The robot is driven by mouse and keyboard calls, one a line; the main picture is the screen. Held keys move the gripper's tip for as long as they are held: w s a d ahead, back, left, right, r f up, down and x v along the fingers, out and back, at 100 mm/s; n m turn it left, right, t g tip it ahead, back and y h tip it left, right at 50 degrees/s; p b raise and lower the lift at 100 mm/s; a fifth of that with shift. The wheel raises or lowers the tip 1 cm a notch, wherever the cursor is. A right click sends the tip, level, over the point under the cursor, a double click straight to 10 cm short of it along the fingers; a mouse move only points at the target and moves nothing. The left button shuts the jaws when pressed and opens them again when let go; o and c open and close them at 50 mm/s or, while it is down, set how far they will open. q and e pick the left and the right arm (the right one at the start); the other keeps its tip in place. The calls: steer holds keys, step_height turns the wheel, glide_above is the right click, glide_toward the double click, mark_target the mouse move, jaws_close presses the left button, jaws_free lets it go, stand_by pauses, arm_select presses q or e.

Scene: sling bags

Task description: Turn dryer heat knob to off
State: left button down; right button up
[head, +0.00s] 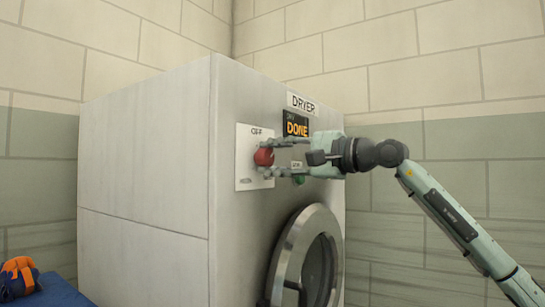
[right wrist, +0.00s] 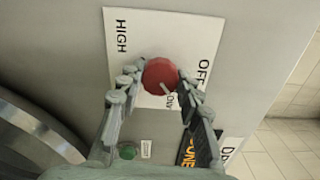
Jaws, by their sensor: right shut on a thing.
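The red heat knob (head: 263,157) sits on a white label plate (head: 245,180) on the dryer front. My right gripper (head: 265,158) comes in from the right and is shut on the knob, one finger on each side. In the right wrist view the knob (right wrist: 160,73) lies between the fingertips (right wrist: 158,90). HIGH is printed at the left of the plate (right wrist: 180,25) and OFF at the right. The knob's white pointer mark points down and slightly right, toward a partly hidden label, not at OFF. My left gripper is not in view.
The dryer (head: 150,150) has a display (head: 296,124) reading DONE, a green button (right wrist: 127,152) and a round door (head: 290,262) below. An orange and dark bag (head: 18,278) rests on a blue surface at lower left. Tiled walls stand behind.

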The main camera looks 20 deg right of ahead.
steer(key=shift+n, duration=1)
steer(key=n, duration=0.3)
steer(key=shift+n, duration=0.3)
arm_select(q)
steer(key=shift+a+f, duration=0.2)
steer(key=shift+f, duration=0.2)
arm_select(e)
steer(key=n, duration=0.4)
steer(key=shift+n, duration=0.4)
steer(key=o, duration=1.2)
steer(key=shift+c, duration=0.2)
steer(key=shift+s+d, duration=0.1)
steer(key=v, duration=1.1)
steer(key=shift+s+d, duration=0.25)
steer(key=shift+s, duration=0.05)
